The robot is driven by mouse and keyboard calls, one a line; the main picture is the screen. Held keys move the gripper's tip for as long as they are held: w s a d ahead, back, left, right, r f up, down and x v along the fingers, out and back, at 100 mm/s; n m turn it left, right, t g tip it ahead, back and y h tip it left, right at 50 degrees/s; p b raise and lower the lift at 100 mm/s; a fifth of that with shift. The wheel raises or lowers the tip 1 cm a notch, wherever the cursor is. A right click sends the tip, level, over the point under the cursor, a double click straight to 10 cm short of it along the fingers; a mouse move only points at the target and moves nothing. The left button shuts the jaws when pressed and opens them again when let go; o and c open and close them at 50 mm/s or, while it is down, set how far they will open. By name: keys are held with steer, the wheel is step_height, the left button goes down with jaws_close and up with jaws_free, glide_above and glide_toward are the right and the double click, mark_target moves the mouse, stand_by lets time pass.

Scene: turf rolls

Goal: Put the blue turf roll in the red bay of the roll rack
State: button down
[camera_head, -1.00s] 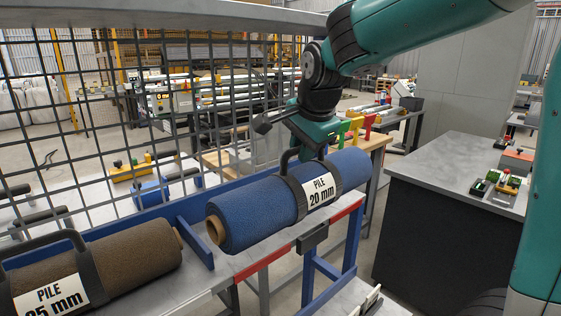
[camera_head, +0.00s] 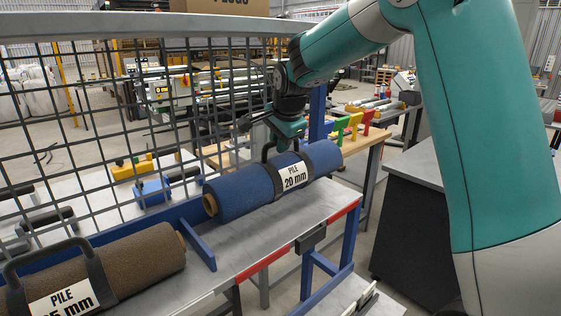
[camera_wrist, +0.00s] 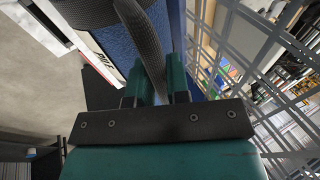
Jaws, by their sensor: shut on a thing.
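The blue turf roll (camera_head: 235,196), labelled "PILE 20 mm", lies lengthwise over the grey shelf of the roll rack (camera_head: 285,222), close to the mesh at the back. My gripper (camera_head: 283,145) is above the roll, shut on its dark handle. The wrist view shows the handle between the gripper fingers (camera_wrist: 157,84), with blue turf (camera_wrist: 118,32) beyond. The red strip (camera_head: 278,256) marks the front edge of this bay. A blue divider (camera_head: 198,245) stands just left of the roll. I cannot tell whether the roll touches the shelf.
A brown turf roll (camera_head: 130,262) with a partly cut-off label lies in the bay left of the divider. Grey wire mesh (camera_head: 100,130) runs behind the rack. A dark cabinet (camera_head: 410,215) stands to the right. The shelf in front of the blue roll is clear.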

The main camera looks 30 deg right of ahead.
mark_target(281, 159)
steer(key=shift+f+p, duration=0.4)
steer(key=shift+f, duration=2.35)
steer(key=shift+f, duration=0.15)
steer(key=c, duration=1.1)
jaws_free()
